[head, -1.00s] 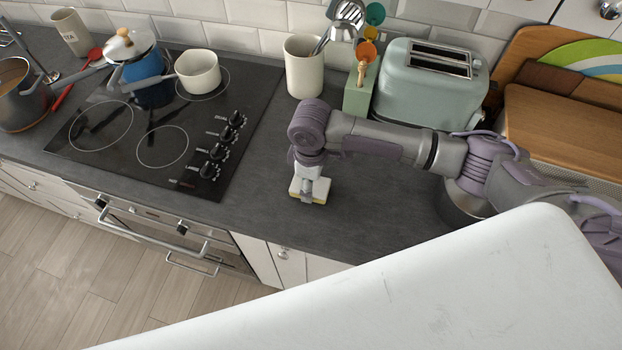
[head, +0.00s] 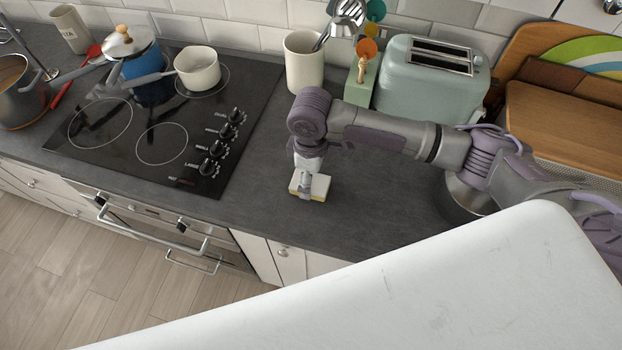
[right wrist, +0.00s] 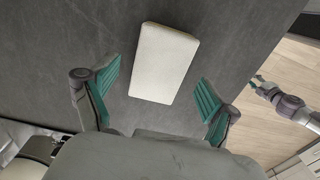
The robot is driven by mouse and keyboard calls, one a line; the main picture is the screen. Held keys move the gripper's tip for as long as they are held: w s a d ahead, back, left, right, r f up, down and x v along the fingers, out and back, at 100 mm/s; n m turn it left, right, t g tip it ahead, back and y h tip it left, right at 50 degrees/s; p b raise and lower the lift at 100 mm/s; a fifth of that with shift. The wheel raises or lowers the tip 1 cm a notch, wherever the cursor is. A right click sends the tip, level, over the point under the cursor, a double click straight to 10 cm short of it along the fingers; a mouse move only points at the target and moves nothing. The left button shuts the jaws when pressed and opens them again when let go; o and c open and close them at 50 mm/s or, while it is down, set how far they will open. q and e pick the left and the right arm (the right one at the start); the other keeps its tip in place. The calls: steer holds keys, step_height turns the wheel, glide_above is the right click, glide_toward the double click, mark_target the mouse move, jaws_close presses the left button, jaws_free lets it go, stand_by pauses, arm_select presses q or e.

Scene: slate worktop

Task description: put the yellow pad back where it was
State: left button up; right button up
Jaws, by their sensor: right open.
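The pad (head: 320,187), with a pale top and a thin yellow lower edge, lies flat on the slate worktop (head: 262,190), right of the hob. Its cream top fills the upper middle of the right wrist view (right wrist: 164,62). My right gripper (right wrist: 158,88) is open above it, its teal fingers on either side and apart from the pad. In the head view the right gripper (head: 308,184) hides part of the pad. My left gripper (right wrist: 264,86) shows small at the right of the right wrist view, over the floor; its jaws are unclear.
The black hob (head: 165,125) is to the left, with a white pot (head: 198,72) and a blue pot (head: 145,92). A utensil crock (head: 304,65), a green block (head: 360,82) and a toaster (head: 428,82) stand behind. Bare worktop surrounds the pad.

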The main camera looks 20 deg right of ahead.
step_height(320, 180, up, 10)
steer(key=b, duration=0.2)
stand_by(0.6)
